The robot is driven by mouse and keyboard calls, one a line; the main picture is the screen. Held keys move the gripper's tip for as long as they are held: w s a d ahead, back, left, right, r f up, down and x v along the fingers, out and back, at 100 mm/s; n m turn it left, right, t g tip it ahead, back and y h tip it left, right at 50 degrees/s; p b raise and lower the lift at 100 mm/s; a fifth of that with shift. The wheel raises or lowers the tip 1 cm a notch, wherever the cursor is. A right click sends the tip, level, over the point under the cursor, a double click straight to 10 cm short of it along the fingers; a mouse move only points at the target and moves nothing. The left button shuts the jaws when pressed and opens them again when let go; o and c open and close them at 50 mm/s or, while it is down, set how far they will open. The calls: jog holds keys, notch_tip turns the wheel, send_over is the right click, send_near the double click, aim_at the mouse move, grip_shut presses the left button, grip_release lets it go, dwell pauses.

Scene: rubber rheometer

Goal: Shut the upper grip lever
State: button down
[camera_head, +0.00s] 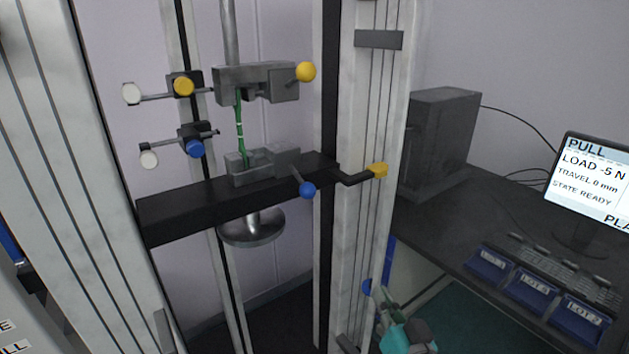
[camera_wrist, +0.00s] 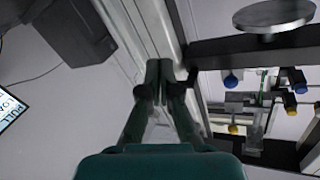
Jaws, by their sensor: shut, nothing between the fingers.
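The upper grip (camera_head: 243,84) is a grey block on a vertical rod, and its lever ends in a yellow ball (camera_head: 306,72) at its right side. The lever stands out to the right. A green strip (camera_head: 239,125) runs from the upper grip down to the lower grip (camera_head: 250,168), whose lever has a blue ball (camera_head: 307,189). My gripper (camera_head: 378,292) is low at the right, outside the right column, well below and apart from the upper lever. In the wrist view its fingers (camera_wrist: 158,72) are shut and empty, close beside a pale column in the picture.
A black crossbeam (camera_head: 190,208) carries the lower grip, and a yellow-tipped handle (camera_head: 378,170) juts out at its right. The right column (camera_head: 375,120) stands between my gripper and the grips. Clamps with yellow (camera_head: 183,86) and blue (camera_head: 195,148) knobs are at left.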

jog(key=w+a+r+n+y, duration=0.15)
jog(key=w+r, duration=0.35)
jog(key=r, duration=0.6)
jog(key=a+r+n+y, duration=0.2)
jog(key=a+r, duration=0.1)
jog(key=r, duration=1.3)
jog(key=s+a+r+n+y, duration=0.1)
jog(key=a+r+n+y, duration=0.1)
jog(key=r, duration=1.4)
jog(key=shift+s+a+r+g+y, duration=0.2)
jog(key=shift+a+r+g+y, duration=0.1)
jog(key=shift+a+y, duration=0.1)
jog(key=r, duration=0.1)
send_over(297, 76)
jog(key=d, duration=0.3)
jog(key=shift+w+r, duration=0.1)
jog(key=shift+w, duration=0.2)
jog(key=shift+w+a+f, duration=0.1)
jog(key=shift+f, duration=0.25)
jog(key=shift+s+f, duration=0.25)
jog(key=shift+f, duration=0.55)
jog(key=shift+s+f, duration=0.25)
jog(key=shift+f, duration=0.5)
